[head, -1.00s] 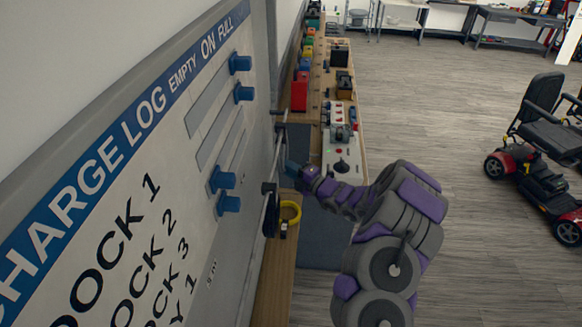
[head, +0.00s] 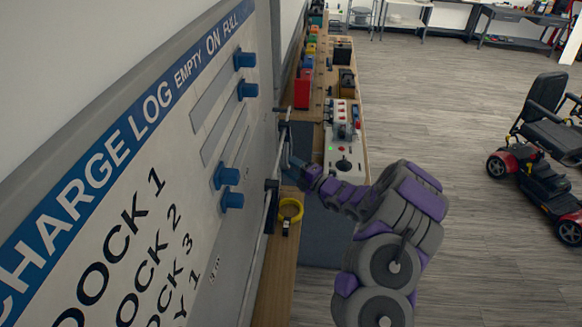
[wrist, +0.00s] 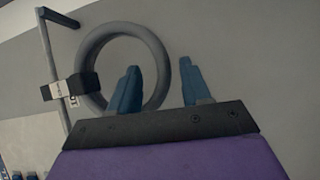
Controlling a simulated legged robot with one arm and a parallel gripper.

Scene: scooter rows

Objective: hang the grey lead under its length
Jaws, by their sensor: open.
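The grey lead shows in the wrist view as a thick coiled ring (wrist: 104,38) against the grey board. A black strap with a white tag (wrist: 64,90) is on its left side. A thin grey rod (wrist: 51,50) runs down beside the ring, with a short arm at its top. My gripper (wrist: 158,84) is open. Its left blue finger overlaps the ring's opening and its right finger is outside the ring, so the ring's right side shows between them. Contact cannot be told. In the head view my gripper (head: 291,163) is close to the board, and the ring is not clear there.
A charge log board (head: 130,200) with blue knobs fills the left. A yellow ring (head: 290,210) lies by the wooden bench (head: 268,290). Red, black and white units line the bench beyond. A mobility scooter (head: 545,165) stands at right; the floor between is clear.

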